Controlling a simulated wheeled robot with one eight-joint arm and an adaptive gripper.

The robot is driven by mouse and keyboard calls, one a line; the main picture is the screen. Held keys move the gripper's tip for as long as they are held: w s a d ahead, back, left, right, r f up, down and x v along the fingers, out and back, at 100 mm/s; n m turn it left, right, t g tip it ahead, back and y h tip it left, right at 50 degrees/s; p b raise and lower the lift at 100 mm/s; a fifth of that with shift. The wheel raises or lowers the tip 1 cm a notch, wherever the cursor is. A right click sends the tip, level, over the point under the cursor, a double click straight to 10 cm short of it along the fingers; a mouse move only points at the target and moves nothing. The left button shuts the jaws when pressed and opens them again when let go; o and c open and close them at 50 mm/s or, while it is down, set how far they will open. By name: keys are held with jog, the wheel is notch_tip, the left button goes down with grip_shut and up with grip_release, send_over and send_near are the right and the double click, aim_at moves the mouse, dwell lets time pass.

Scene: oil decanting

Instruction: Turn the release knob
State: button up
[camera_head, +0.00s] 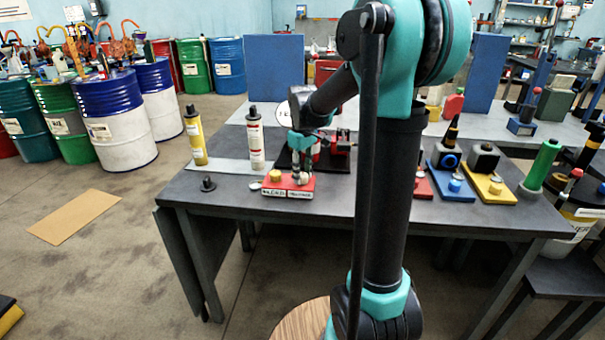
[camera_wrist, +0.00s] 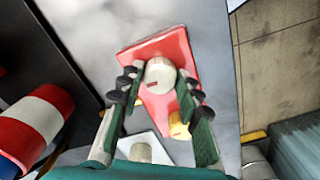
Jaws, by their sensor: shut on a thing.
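The release knob (camera_wrist: 160,73) is a pale rounded knob with a small red mark, on a red block (camera_wrist: 176,45). In the head view the red block (camera_head: 289,192) sits near the front left of the grey table, with a white label on its front. My gripper (camera_wrist: 158,88) is above the block with its two fingers on either side of the knob, shut on it. In the head view my gripper (camera_head: 301,172) points down over the block and partly hides the knob. A yellow button (camera_wrist: 180,126) is on the same block beside the knob.
A white and a yellow cylinder (camera_head: 255,138) (camera_head: 195,135) stand left of and behind the block. A small black knob (camera_head: 208,184) is at the table's left end. Red, blue and yellow (camera_head: 489,189) blocks stand to the right.

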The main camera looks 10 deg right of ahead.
jog(key=shift+m, duration=0.4)
jog(key=m, duration=0.3)
jog(key=shift+m, duration=0.4)
jog(key=m, duration=0.4)
jog(key=shift+m, duration=0.3)
jog(key=m, duration=0.4)
jog(key=shift+m, duration=2.5)
jog(key=o, duration=1.1)
jog(key=shift+o, duration=0.2)
